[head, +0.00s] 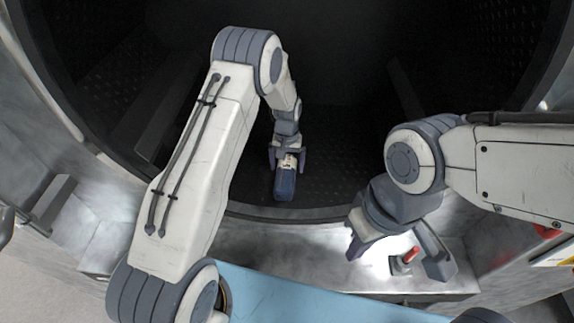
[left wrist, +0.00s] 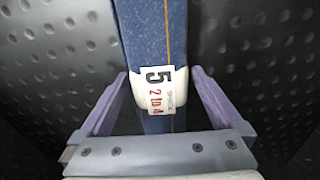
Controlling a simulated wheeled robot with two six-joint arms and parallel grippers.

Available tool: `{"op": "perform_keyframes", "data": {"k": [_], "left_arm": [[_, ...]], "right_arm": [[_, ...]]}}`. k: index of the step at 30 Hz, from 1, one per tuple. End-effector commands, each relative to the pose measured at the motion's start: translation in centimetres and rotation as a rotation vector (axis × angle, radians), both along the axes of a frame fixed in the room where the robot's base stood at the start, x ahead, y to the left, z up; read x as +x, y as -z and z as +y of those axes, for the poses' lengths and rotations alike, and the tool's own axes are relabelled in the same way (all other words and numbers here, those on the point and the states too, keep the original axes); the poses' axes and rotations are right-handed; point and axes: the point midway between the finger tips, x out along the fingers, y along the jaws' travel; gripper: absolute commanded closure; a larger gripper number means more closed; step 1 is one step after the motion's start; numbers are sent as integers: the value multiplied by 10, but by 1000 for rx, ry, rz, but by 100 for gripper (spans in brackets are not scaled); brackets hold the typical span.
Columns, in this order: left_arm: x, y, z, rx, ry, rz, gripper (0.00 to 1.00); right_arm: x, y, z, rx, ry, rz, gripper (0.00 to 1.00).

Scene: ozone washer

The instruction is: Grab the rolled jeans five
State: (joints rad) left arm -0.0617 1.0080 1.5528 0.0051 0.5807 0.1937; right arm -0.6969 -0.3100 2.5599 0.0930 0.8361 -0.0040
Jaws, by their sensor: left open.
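The rolled jeans five (head: 285,186) lie inside the dark drum, near its front lip. In the left wrist view they are a blue denim roll (left wrist: 150,35) with an orange seam and a white band bearing a label (left wrist: 158,90) that reads 5. My left gripper (head: 288,155) reaches into the drum over the jeans. In the left wrist view its two purple fingers (left wrist: 158,82) stand open on either side of the roll at the band, with a gap visible on each side. My right gripper (head: 398,258) is outside the drum at the right, its fingers spread apart and empty.
The washer drum (head: 340,150) is dark, with dimpled walls and raised ribs (head: 165,120). Its round metal rim surrounds the opening. A red-topped part (head: 411,255) stands on the metal ledge below the rim. A light blue surface (head: 290,295) lies at the bottom of the head view.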

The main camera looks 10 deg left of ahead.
Motion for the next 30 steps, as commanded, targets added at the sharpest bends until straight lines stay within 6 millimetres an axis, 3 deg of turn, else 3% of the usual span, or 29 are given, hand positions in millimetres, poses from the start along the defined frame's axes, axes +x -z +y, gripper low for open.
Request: {"op": "perform_keyframes", "data": {"k": [3,11,23,30], "left_arm": [[0,0,0,0,0,-1,0],[0,0,0,0,0,-1,99],[2,-6,0,0,0,-5,100],[3,-37,0,-1,0,-10,100]], "right_arm": [[0,1,0,0,0,0,100],[0,1,0,0,0,0,100],[0,5,0,0,1,0,100],[0,27,0,0,4,0,100]]}}
